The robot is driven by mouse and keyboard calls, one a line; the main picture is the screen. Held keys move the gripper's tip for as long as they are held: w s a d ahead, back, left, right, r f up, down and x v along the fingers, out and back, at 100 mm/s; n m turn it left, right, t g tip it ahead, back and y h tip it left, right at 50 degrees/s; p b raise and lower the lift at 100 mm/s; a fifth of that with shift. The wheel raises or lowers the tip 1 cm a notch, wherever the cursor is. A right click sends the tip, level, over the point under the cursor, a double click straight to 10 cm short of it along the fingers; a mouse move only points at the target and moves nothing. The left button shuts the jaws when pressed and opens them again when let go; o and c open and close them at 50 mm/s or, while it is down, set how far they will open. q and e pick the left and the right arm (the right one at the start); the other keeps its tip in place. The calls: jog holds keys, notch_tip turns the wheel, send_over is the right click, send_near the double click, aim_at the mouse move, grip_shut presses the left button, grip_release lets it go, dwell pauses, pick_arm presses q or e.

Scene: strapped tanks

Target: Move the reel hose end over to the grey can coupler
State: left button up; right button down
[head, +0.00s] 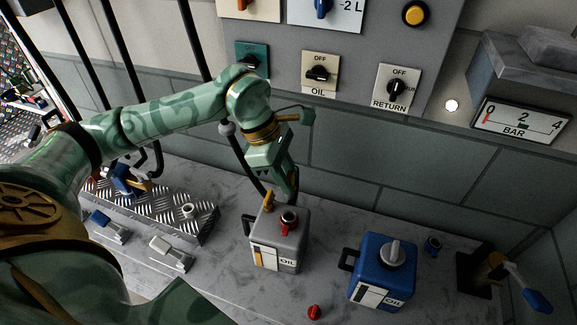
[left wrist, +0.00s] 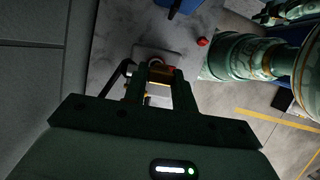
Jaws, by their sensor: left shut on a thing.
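The grey can (head: 291,248), marked OIL, stands on the counter with a yellow lever and a red fitting (head: 288,219) on top. My left gripper (head: 287,190) points down just above and behind the can's top. It is shut on the reel hose end, which its fingers mostly hide in the head view. A black hose (head: 238,152) runs down beside the gripper. In the left wrist view, a small orange and pale piece (left wrist: 157,74) shows between the fingers of my left gripper (left wrist: 155,88). I cannot tell whether it touches the can. My right gripper is out of view.
A blue OIL can (head: 380,267) with a grey cap stands to the right. A blue-handled valve (head: 495,265) is at far right. A tread-plate strip (head: 197,228) lies left. The wall panel rises behind.

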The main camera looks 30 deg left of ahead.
pick_arm(q)
jog(key=shift+w+f, duration=0.1)
jog(key=shift+f, duration=0.1)
jog(key=shift+f+b, duration=2.05)
jog(key=shift+f, duration=0.65)
jog(key=shift+f+b, duration=1.05)
jog(key=shift+f, duration=0.55)
jog(key=o, duration=1.1)
jog(key=p+v, duration=0.2)
jog(key=v, duration=1.4)
jog(key=shift+r, duration=0.15)
